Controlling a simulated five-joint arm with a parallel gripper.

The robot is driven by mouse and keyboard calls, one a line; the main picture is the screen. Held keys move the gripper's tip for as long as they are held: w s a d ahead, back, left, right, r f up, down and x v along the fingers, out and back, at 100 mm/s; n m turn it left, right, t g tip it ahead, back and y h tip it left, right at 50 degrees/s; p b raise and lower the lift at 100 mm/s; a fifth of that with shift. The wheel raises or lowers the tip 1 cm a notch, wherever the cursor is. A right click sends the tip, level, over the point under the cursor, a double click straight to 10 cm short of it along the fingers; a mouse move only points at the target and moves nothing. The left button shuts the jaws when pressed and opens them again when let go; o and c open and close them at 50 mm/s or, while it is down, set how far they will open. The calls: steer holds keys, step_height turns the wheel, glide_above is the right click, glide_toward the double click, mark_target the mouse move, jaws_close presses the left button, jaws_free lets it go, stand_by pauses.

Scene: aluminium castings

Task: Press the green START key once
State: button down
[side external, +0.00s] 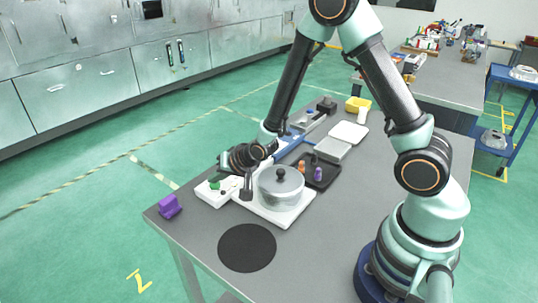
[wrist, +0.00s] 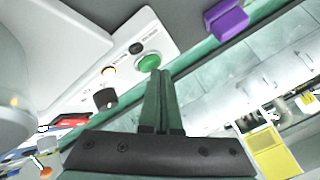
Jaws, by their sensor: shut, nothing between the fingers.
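The green START key (wrist: 149,62) is a round button on a white control panel (wrist: 75,20). In the side view the panel (side external: 208,194) is at the table's front left, with the key (side external: 214,186) near its left part. My gripper (wrist: 160,74) is shut and empty, its teal fingers side by side. In the wrist view the fingertips are right at the key's lower edge; I cannot tell whether they touch it. The key shows no clear sign of being pressed down.
A lidded pot (side external: 281,188) stands close by. A purple block (side external: 169,206) and a black round mat (side external: 247,247) lie at the table's front.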

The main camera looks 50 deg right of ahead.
mark_target(218, 186)
steer(key=shift+r, duration=0.9)
steer(key=shift+r, duration=0.1)
steer(key=shift+r, duration=2.4)
steer(key=s+d+r+n+g, duration=0.1)
steer(key=s+r+n, duration=0.3)
steer(key=s+r, duration=0.3)
steer(key=s+d+r+n+g, duration=0.1)
steer(key=s+r+n+g, duration=0.1)
steer(key=s+r+n, duration=0.2)
steer(key=s+r, duration=0.3)
steer(key=s, duration=0.5)
steer(key=shift+s+d+r+g, duration=0.15)
steer(key=shift+d+g, duration=0.15)
steer(key=shift+d, duration=0.05)
